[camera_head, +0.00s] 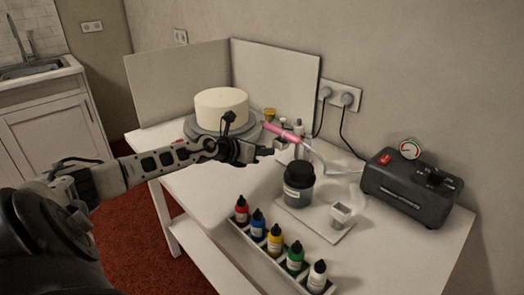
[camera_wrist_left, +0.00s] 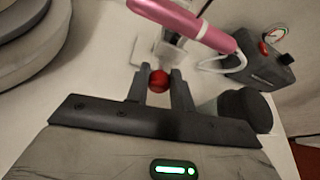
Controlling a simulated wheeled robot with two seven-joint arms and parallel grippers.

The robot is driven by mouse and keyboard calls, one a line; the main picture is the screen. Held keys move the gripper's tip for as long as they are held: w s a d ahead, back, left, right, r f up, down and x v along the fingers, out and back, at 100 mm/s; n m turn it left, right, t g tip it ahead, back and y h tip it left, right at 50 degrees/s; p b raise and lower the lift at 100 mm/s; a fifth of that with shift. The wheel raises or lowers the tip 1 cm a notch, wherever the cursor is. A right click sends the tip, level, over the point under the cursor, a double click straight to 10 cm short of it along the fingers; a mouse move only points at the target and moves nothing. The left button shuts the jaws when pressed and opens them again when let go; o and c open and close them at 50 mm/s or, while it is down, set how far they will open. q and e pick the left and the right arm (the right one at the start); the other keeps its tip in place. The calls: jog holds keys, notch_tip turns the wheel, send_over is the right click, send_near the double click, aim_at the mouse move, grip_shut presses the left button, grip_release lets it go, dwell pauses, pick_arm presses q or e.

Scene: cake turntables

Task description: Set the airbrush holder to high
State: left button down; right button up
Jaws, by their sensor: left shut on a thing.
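The pink airbrush (camera_head: 284,132) rests in its holder (camera_head: 299,148), a pale upright stand on the white table. In the left wrist view the airbrush (camera_wrist_left: 185,22) slants across the top, above a small red knob (camera_wrist_left: 158,83). My left gripper (camera_head: 268,151) reaches in from the left to the holder, just below the airbrush. In the wrist view its two fingers (camera_wrist_left: 158,90) are closed on the red knob, one on each side. The holder's post is partly hidden by the gripper and airbrush, and its setting cannot be read. My right gripper is not in view.
A white cake (camera_head: 221,105) on a grey turntable stands behind my left arm. A dark-lidded jar (camera_head: 298,188), several paint bottles in a rack (camera_head: 232,232) and a black compressor (camera_head: 408,187) with a gauge stand nearby. A pale hose runs to the compressor. Panels stand behind.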

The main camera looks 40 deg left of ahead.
pick_arm(q)
jog(key=shift+w+r, duration=0.1)
jog(key=shift+r, duration=0.3)
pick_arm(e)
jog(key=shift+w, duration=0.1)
pick_arm(q)
jog(key=c, duration=1.2)
grip_release()
jog(key=shift+c, duration=0.2)
jog(key=shift+f, duration=0.1)
jog(key=p+v, duration=0.4)
jog(key=v, duration=1.2)
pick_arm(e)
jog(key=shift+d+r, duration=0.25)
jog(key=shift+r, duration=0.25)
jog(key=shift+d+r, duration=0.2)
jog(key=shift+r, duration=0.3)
pick_arm(q)
jog(key=shift+d, duration=0.1)
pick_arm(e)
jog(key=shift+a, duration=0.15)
